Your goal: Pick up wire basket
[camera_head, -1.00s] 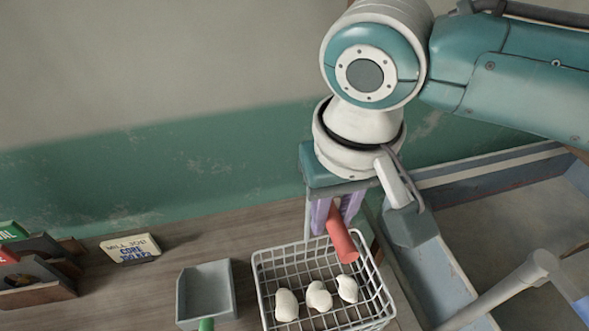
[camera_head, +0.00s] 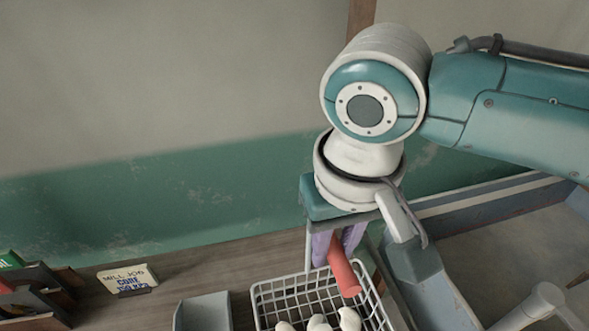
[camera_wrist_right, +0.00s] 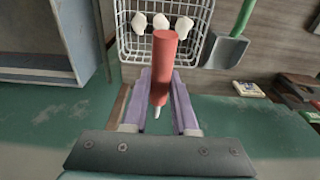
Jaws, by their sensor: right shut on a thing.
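The wire basket (camera_head: 268,288) is a white grid basket at the bottom of the head view, its lower part cut off. It also shows at the top of the wrist view (camera_wrist_right: 124,42). White lumps (camera_head: 320,323) lie inside the basket. My right gripper (camera_head: 337,243), with purple fingers, is shut on the red handle, seen between the fingers in the wrist view (camera_wrist_right: 162,85). I cannot tell whether the basket is off the table. My left gripper is not in view.
A grey dustpan (camera_head: 203,312) with a green handle, seen in the wrist view (camera_wrist_right: 243,18), is left of the basket. A blue-grey trough (camera_head: 480,208) lies on the right.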

